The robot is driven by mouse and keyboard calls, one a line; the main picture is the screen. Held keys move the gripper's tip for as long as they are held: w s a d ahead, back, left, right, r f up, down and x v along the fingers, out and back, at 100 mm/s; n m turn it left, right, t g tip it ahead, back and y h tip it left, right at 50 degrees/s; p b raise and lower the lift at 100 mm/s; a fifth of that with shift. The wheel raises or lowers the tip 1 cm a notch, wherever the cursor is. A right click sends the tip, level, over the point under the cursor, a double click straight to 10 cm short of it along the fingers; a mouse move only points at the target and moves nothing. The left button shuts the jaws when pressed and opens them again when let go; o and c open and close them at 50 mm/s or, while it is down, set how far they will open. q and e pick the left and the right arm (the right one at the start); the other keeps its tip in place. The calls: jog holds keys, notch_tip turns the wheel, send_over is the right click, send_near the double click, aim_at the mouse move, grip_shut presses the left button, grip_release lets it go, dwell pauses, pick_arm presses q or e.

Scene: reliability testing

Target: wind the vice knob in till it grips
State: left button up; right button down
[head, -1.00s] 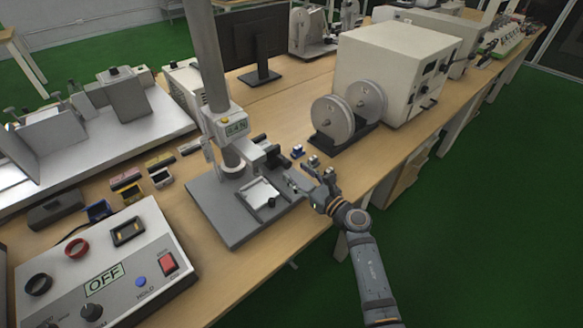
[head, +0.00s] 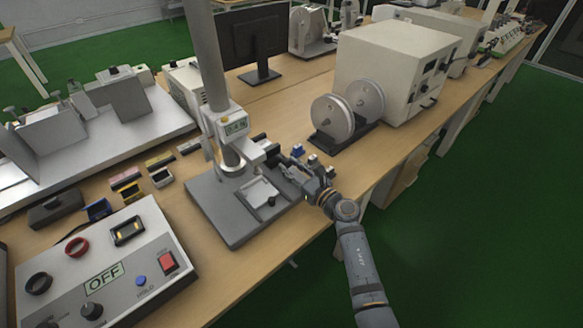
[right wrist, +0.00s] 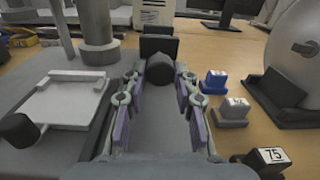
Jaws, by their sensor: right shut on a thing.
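The black round vice knob (right wrist: 160,69) sits between the two fingertips of my right gripper (right wrist: 159,76) in the right wrist view. In the head view my right gripper (head: 291,170) is shut on the knob, coming in from the right, and its fingers largely hide it. A dark block, which looks like part of the vice (right wrist: 160,42), is directly behind the knob. The vice is beside the grey column of the test stand (head: 228,215). Its jaws and anything between them cannot be made out. My left gripper is not in view.
A second black knob (right wrist: 18,132) is on the stand's pale plate (right wrist: 65,100). Small blue (right wrist: 215,80) and grey (right wrist: 233,111) blocks stand close right of my gripper. Two grey reels (head: 333,117) are farther right. A control box (head: 95,265) reading OFF is front left.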

jog(key=shift+r+m+p, duration=0.15)
jog(key=shift+m+p, duration=1.05)
jog(key=shift+p, duration=0.05)
jog(key=shift+m+p, duration=1.5)
jog(key=shift+m, duration=0.6)
jog(key=shift+f, duration=0.2)
jog(key=c, duration=1)
grip_release()
jog(key=shift+s+d, duration=0.2)
jog(key=shift+s, duration=0.1)
jog(key=v, duration=1.1)
jog(key=shift+d+r, duration=0.15)
jog(key=shift+d, duration=0.05)
